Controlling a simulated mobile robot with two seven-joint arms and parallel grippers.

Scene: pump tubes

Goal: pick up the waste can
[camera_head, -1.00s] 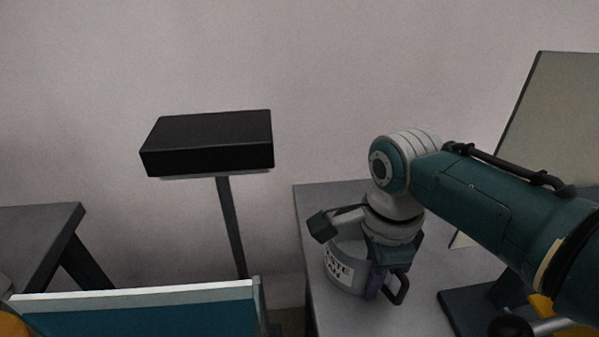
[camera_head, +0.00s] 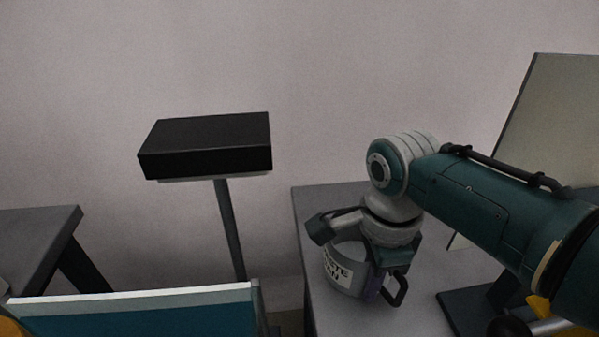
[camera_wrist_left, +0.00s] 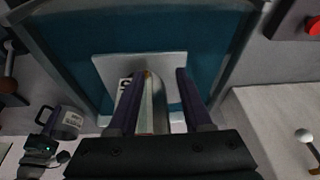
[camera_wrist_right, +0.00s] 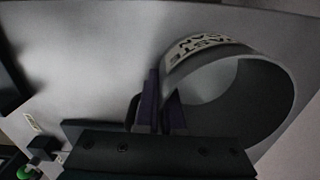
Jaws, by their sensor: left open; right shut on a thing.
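The waste can (camera_head: 338,271) is a grey open cylinder with a white label and a dark handle (camera_head: 397,291). It appears upright at the left part of the right table; I cannot tell if its base touches the top. My right gripper (camera_head: 373,285) is shut on the can at its handle side. The right wrist view shows the can's rim and label (camera_wrist_right: 200,46) beside the purple fingers (camera_wrist_right: 158,105); the exact grip is partly hidden. My left gripper (camera_wrist_left: 160,100) is open, with a shiny curved object (camera_wrist_left: 154,108) between its fingers.
The grey right table (camera_head: 322,205) bears a dark stand with a pale panel (camera_head: 545,115) at right. A black box on a post (camera_head: 205,145) stands left of it. A teal bin (camera_head: 140,315) is at front left, and another table (camera_head: 40,230) is at far left.

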